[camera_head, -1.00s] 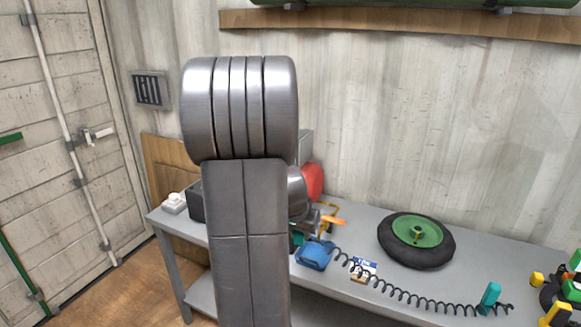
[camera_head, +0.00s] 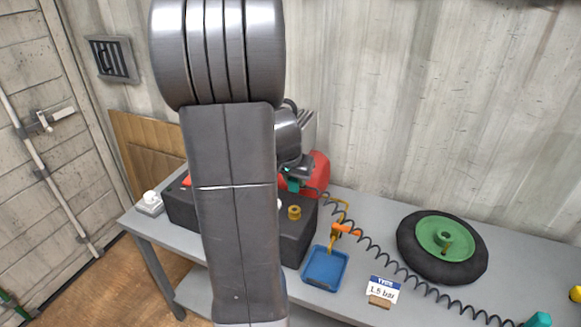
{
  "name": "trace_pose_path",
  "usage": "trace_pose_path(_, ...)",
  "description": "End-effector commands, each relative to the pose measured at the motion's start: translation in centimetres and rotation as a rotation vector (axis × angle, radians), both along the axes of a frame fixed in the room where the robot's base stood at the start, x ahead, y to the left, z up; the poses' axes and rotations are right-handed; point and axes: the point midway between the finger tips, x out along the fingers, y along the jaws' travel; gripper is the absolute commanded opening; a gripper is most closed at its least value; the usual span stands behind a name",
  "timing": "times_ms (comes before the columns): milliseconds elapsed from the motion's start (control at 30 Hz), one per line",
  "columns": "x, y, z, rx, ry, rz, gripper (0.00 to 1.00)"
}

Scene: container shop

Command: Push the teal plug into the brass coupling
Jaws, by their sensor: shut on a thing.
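The teal plug (camera_head: 292,184) is held in my gripper (camera_head: 298,176), which is shut on it; my arm hides part of both. A black coiled hose (camera_head: 370,240) hangs from the plug side and runs right along the bench. The brass coupling (camera_head: 294,212) stands upright on top of a dark box-shaped unit (camera_head: 296,246). In the picture the plug is above the coupling, with a visible gap between them. The distance in depth is hard to tell.
A red rounded object (camera_head: 318,173) stands behind the unit. A blue tray (camera_head: 325,266), an orange-handled item (camera_head: 345,230), a "1.5 bar" card (camera_head: 382,290) and a green-hubbed wheel (camera_head: 443,246) are on the grey bench. A white switch box (camera_head: 149,204) is at its left end.

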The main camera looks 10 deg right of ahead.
Motion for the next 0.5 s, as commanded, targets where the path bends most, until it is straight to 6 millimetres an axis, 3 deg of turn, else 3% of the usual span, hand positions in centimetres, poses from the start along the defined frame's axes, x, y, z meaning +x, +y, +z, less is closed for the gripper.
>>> trace_pose_path(500, 0.01, 0.01, -0.48, 0.0, 0.0, 0.0, 0.07)
